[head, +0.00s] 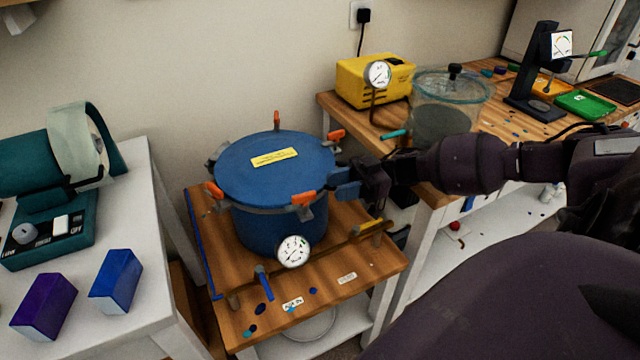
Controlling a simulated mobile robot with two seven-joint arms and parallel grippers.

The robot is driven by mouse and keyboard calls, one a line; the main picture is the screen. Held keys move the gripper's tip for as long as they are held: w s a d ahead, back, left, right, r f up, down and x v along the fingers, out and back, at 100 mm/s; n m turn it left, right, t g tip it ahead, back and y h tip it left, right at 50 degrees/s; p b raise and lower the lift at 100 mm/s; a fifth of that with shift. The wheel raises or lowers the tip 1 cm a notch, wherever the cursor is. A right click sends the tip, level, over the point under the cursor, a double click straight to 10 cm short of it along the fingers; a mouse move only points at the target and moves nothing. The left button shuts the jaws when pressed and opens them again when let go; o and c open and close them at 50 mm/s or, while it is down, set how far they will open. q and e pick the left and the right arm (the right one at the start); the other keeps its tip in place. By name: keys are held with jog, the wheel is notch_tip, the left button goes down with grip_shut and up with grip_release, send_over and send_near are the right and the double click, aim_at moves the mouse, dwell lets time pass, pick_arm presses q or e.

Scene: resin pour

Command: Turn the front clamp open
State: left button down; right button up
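A blue pressure pot with a blue lid (270,168) stands on a small wooden table. A yellow label (274,157) lies on the lid. Several orange-handled clamps sit around the rim: the front one (303,198), one at the left (214,190), one at the back (276,121) and one at the back right (336,136). The front clamp's handle lies roughly flat along the rim. My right gripper (345,184) is at the pot's right side, to the right of the front clamp and apart from its handle. Its finger gap is unclear. My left gripper is out of view.
A pressure gauge (293,251) and a pipe with a yellow handle (368,226) are in front of the pot. A yellow pump (352,83) and a glass chamber (450,90) stand on the bench behind. Blue (116,280) and purple (44,306) blocks lie on the left white table.

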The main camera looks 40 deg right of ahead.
jog(key=shift+v, duration=1.8)
